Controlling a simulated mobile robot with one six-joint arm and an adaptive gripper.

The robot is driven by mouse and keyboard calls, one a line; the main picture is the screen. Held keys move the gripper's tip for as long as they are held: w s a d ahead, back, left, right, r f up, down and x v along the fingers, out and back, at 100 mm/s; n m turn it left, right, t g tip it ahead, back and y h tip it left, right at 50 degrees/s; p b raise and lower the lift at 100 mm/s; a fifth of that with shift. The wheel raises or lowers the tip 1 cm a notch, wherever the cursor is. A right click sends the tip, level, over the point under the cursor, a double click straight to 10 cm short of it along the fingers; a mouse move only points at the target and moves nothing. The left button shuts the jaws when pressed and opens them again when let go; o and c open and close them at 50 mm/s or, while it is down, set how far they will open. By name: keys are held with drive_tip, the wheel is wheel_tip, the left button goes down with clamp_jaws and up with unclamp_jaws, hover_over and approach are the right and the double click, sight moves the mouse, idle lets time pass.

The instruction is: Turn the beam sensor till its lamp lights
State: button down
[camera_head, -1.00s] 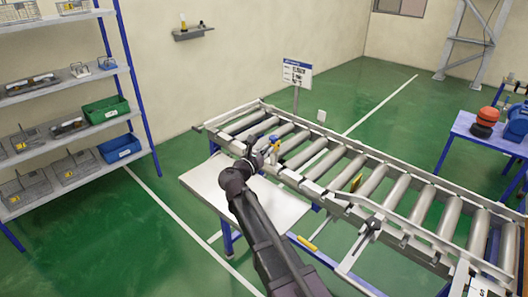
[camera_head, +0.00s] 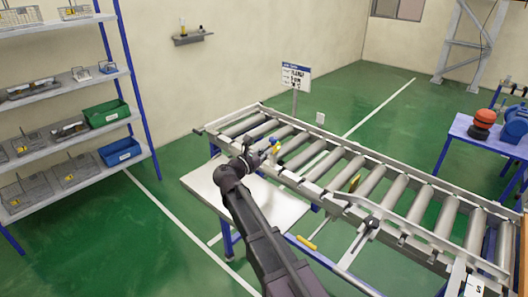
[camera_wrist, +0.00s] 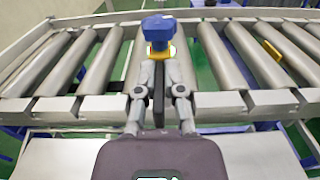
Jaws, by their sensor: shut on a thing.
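The beam sensor (camera_head: 275,141) has a blue top and a yellow lower part, and stands at the near rail of the roller conveyor. In the wrist view the sensor (camera_wrist: 158,27) is at top centre, upright, just beyond the fingers. My gripper (camera_head: 266,152) reaches it from the near side.
The conveyor's grey rollers (camera_head: 371,182) run to the right. A small white plate (camera_head: 320,117) stands at the far rail, near a sign (camera_head: 296,76). A yellow piece (camera_head: 354,183) is among the rollers. A pale side table (camera_head: 205,182) lies below my arm.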

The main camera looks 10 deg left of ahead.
drive_tip(key=c, duration=0.9)
unclamp_jaws()
drive_tip(key=shift+w, duration=0.1)
drive_tip(key=shift+o, duration=0.7)
drive_tip(key=v, duration=1.2)
